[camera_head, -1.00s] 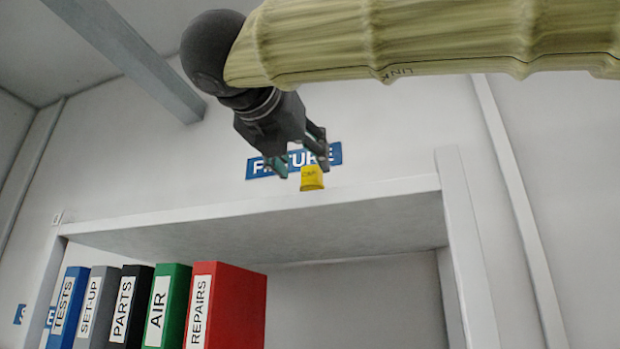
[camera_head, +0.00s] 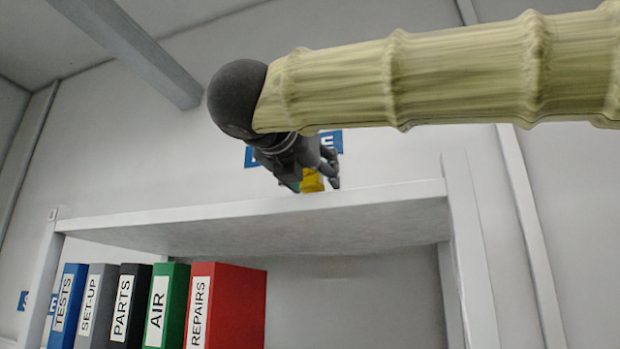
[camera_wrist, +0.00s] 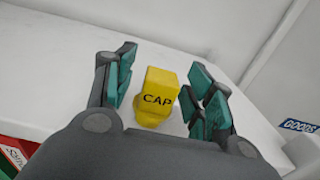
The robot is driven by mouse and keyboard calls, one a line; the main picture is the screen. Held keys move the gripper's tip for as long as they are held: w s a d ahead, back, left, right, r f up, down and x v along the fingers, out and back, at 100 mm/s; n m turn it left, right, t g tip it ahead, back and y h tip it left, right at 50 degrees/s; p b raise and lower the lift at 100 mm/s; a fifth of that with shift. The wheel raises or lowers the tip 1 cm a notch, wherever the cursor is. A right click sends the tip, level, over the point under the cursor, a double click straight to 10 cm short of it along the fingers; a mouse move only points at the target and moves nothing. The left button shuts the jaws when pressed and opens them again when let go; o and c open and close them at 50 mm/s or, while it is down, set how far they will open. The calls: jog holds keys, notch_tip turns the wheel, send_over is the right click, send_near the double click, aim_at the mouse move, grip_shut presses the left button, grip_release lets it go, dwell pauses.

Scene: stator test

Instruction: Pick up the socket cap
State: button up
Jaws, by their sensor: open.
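The yellow socket cap (camera_wrist: 158,92), marked CAP, stands on top of the white shelf unit. In the wrist view it lies between the two teal-padded fingers of my gripper (camera_wrist: 160,90), with a visible gap on each side. In the head view the cap (camera_head: 312,181) is partly hidden by my gripper (camera_head: 318,184), which is low over the shelf top near its front edge. My gripper is open and holds nothing.
The white shelf top (camera_head: 200,218) is clear around the cap. Several binders, among them a red one (camera_head: 228,306), stand on the level below. A blue wall sign (camera_head: 252,157) is mostly hidden behind my gripper. A GOODS sign (camera_wrist: 300,125) shows at right.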

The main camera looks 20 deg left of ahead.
jog(key=shift+c, duration=0.4)
jog(key=c, duration=1)
jog(key=shift+o, duration=0.2)
